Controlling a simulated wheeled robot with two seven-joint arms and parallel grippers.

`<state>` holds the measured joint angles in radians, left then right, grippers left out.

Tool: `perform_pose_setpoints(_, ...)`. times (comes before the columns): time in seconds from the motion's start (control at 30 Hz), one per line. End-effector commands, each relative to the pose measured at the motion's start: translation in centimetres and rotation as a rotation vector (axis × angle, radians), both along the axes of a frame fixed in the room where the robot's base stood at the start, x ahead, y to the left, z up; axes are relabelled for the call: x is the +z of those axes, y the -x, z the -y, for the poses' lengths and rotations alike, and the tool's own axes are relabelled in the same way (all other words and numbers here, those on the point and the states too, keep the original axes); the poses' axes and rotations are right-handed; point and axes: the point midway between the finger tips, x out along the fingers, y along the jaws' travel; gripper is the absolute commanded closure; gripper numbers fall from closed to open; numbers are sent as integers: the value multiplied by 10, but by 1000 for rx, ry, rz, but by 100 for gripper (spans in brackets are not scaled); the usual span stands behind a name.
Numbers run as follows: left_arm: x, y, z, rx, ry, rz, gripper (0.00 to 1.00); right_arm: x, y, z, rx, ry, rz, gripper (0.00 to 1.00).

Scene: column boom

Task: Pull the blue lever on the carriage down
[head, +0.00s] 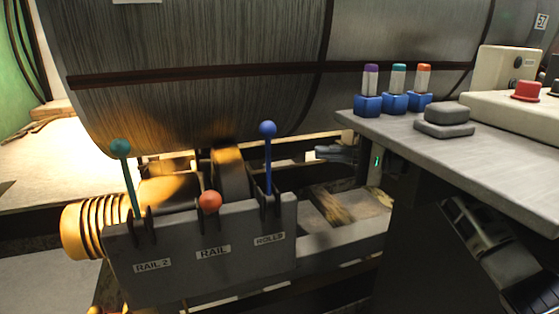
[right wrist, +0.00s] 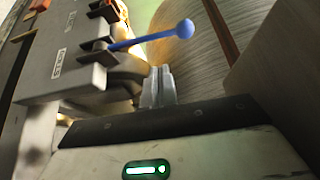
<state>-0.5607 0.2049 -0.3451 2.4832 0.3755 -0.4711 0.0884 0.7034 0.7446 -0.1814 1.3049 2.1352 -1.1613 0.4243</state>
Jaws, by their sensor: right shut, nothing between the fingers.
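The blue lever (head: 268,160) stands nearly upright in the right slot of the grey lever carriage (head: 190,255), above a label that seems to read ROLLS. Its round blue knob is at the top. In the right wrist view the blue lever (right wrist: 150,41) lies beyond my fingertips, its knob up and to the right of them. My right gripper (head: 324,153) is to the right of the lever, apart from it and a little below knob height in the picture. Its fingers (right wrist: 158,75) are shut together with nothing between them. My left gripper is not in view.
A green-knobbed lever (head: 127,178) stands up at the left of the carriage. An orange knob (head: 209,202) sits low between the levers. A large metal drum (head: 210,70) is behind. A grey table (head: 470,150) with blue-based holders (head: 393,102) overhangs at the right.

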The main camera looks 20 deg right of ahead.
Motion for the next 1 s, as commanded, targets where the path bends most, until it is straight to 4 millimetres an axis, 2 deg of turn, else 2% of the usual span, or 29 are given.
perform_pose_setpoints(0.27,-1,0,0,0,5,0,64,-1,-4,-7,0,0,1,100)
perform_pose_setpoints(0.7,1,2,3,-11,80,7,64,-2,-39,-72,1,1,3,100)
perform_pose_setpoints(1.0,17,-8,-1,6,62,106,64,-1,-48,-89,-1,1,0,100)
